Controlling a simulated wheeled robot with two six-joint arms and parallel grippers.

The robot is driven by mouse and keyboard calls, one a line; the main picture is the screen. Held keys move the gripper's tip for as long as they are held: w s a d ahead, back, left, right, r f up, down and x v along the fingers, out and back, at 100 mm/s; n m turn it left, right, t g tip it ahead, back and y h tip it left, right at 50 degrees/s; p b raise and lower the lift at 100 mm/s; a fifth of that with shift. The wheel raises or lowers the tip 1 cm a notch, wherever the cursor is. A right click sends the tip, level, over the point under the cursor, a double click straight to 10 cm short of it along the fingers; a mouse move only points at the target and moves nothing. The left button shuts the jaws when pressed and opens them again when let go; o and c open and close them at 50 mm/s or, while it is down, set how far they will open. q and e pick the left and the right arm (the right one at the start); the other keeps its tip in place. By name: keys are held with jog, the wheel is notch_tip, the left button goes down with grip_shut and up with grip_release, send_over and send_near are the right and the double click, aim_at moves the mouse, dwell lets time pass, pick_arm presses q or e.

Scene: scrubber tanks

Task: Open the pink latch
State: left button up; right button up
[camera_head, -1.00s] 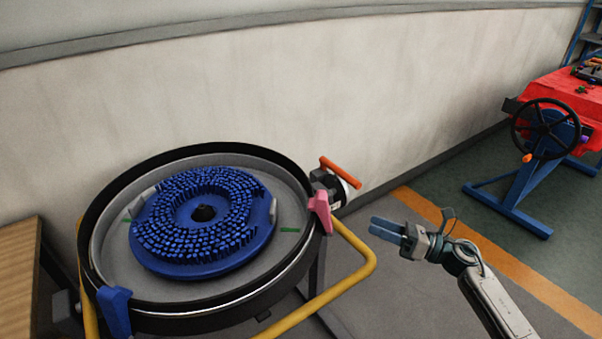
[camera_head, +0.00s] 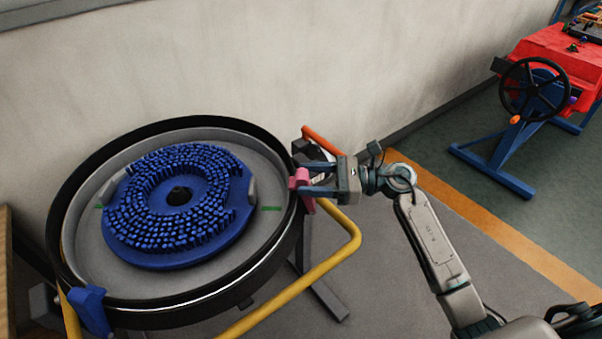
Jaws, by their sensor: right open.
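The pink latch (camera_head: 301,181) sits on the right rim of a round black-rimmed tank (camera_head: 75,232). My right gripper (camera_head: 303,181) has come in from the right and its blue-grey fingers are at the latch, one on the far side and one on the near side. Its jaws are open, and the fingers partly hide the latch. I cannot tell whether they touch it. A blue latch (camera_head: 91,310) is on the tank's front left rim. My left gripper is not in view.
A blue round brush (camera_head: 180,200) lies in the tank. A yellow tube frame (camera_head: 300,300) runs around the tank's front right. An orange handle (camera_head: 322,140) stands just behind the latch. A red machine with a black wheel (camera_head: 534,89) is at the far right. Open floor lies between.

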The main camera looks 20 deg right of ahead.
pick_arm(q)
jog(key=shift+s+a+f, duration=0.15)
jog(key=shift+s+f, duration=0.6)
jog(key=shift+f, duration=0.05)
pick_arm(e)
jog(key=shift+x, duration=1.15)
jog(key=shift+c, duration=0.3)
grip_shut()
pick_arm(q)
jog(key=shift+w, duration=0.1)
